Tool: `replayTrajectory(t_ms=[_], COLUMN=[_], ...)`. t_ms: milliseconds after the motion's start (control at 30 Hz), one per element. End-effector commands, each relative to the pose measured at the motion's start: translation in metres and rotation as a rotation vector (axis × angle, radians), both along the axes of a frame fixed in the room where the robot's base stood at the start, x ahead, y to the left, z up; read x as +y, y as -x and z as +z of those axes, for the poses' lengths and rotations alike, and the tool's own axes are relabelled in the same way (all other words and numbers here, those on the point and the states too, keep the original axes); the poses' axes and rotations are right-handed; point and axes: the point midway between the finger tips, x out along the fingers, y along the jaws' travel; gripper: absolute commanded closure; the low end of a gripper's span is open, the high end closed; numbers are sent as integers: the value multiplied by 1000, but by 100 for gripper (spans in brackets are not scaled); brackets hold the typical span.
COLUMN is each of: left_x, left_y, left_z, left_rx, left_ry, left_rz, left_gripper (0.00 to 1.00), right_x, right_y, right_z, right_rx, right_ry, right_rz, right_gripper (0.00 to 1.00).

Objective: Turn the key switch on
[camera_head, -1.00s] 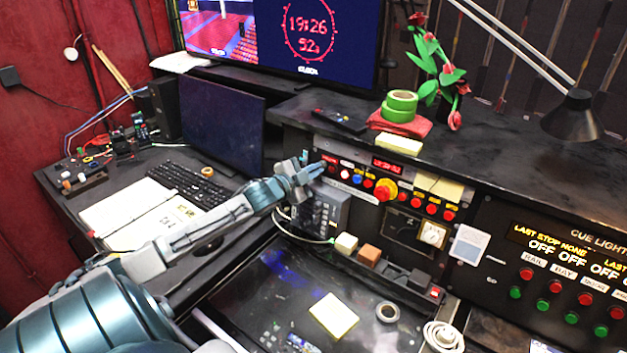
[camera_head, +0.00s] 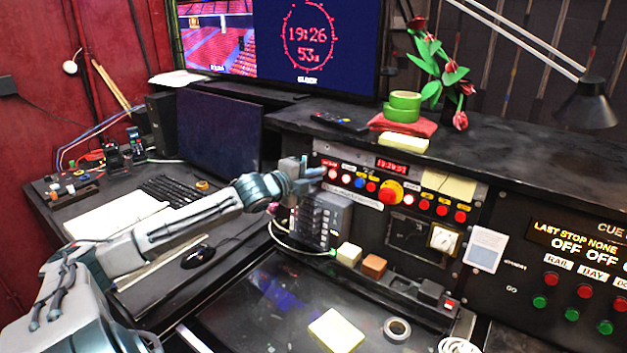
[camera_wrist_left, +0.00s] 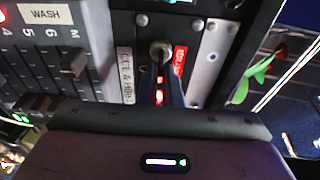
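The key switch (camera_wrist_left: 160,50) is a round metal barrel on the dark control panel, beside a red label, in the left wrist view. My left gripper (camera_wrist_left: 160,72) has its two dark fingers close together at the key switch, with a narrow gap between them. Its fingertips hide part of the key, and they look shut on it. In the head view my left gripper (camera_head: 318,173) reaches the upper left corner of the button panel (camera_head: 365,222). The key switch cannot be made out there behind the fingers. My right gripper is not in view.
A large orange-red knob (camera_head: 391,191) and several coloured buttons lie right of the gripper. A grey fader box (camera_head: 322,218) stands just below it. A dark monitor (camera_head: 220,133) stands to the left. Yellow pads (camera_head: 336,331) and a tape roll (camera_head: 397,329) lie on the lower desk.

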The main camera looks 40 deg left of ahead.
Motion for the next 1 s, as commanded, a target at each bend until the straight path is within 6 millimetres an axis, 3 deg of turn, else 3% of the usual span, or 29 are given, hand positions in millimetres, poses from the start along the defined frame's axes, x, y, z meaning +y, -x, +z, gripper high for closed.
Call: replayTrajectory(t_ms=[433, 567, 1000], left_x=[0, 0, 0], left_y=[0, 0, 1], left_z=[-2, -2, 1], left_rx=[5, 4, 3], left_ry=[-9, -9, -9], left_rz=[-1, -1, -1], left_gripper=[100, 73, 73], right_x=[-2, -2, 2], right_y=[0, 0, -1], right_z=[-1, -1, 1], right_rx=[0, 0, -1], right_ry=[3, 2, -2], right_rz=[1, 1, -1], right_gripper=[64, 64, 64])
